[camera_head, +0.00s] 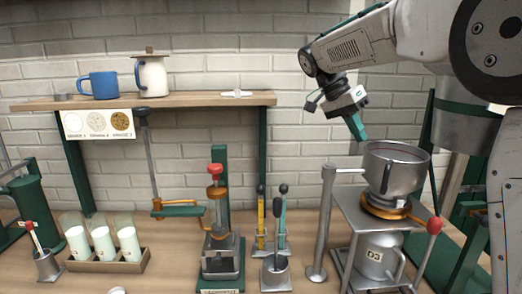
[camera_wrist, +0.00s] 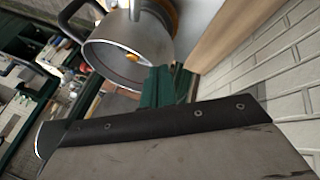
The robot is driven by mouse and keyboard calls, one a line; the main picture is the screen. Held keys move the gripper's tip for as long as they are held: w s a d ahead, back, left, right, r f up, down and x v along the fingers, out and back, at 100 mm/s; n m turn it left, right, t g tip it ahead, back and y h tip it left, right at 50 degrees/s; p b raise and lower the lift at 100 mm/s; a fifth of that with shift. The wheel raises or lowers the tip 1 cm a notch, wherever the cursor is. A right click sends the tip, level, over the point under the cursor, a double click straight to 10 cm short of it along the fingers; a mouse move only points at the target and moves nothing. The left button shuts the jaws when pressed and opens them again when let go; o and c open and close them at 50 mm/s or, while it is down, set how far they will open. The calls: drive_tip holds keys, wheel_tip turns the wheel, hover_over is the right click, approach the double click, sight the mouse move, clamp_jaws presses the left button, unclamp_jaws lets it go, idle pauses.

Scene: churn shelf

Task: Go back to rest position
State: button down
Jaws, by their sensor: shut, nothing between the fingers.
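My gripper (camera_head: 357,127) has green fingers and is shut and empty. It hangs tilted above and a little left of the metal pot (camera_head: 392,172) in the head view. In the wrist view the green fingers (camera_wrist: 157,87) show at the centre, and the pot (camera_wrist: 130,48) appears just beyond them, its open mouth facing the camera. The pot stands on an orange ring on top of a grey metal stand (camera_head: 357,215). My fingers look apart from the pot's rim in the head view.
A wooden shelf (camera_head: 190,101) holds a blue mug (camera_head: 99,85) and a white jug (camera_head: 152,76). On the table are a green press (camera_head: 219,230), a rack (camera_head: 108,262) of white-filled glasses, and a tool holder (camera_head: 275,273). A grey post (camera_head: 322,222) stands beside the stand.

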drive_tip(key=s+r+n, duration=0.1)
drive_tip(key=s, duration=0.1)
drive_tip(key=s+r+t+y, duration=0.1)
drive_tip(key=s, duration=0.2)
drive_tip(key=s+d+r+n, duration=0.1)
drive_tip(key=s, duration=0.2)
drive_tip(key=shift+s+r+n+t+y, duration=0.15)
drive_tip(key=shift+r+n+t+y, duration=0.1)
drive_tip(key=shift+n+t+y, duration=0.05)
drive_tip(key=s+n+t+y, duration=0.1)
drive_tip(key=s+n, duration=0.2)
drive_tip(key=s, duration=0.5)
drive_tip(key=s+a+f+n+y, duration=0.1)
drive_tip(key=s+f+n+y, duration=0.2)
drive_tip(key=s+f, duration=1.3)
drive_tip(key=s+n, duration=0.3)
drive_tip(key=shift+s+a+f+n+t, duration=0.3)
drive_tip(key=shift+s+f+n+t, duration=0.05)
drive_tip(key=shift+n+t, duration=0.05)
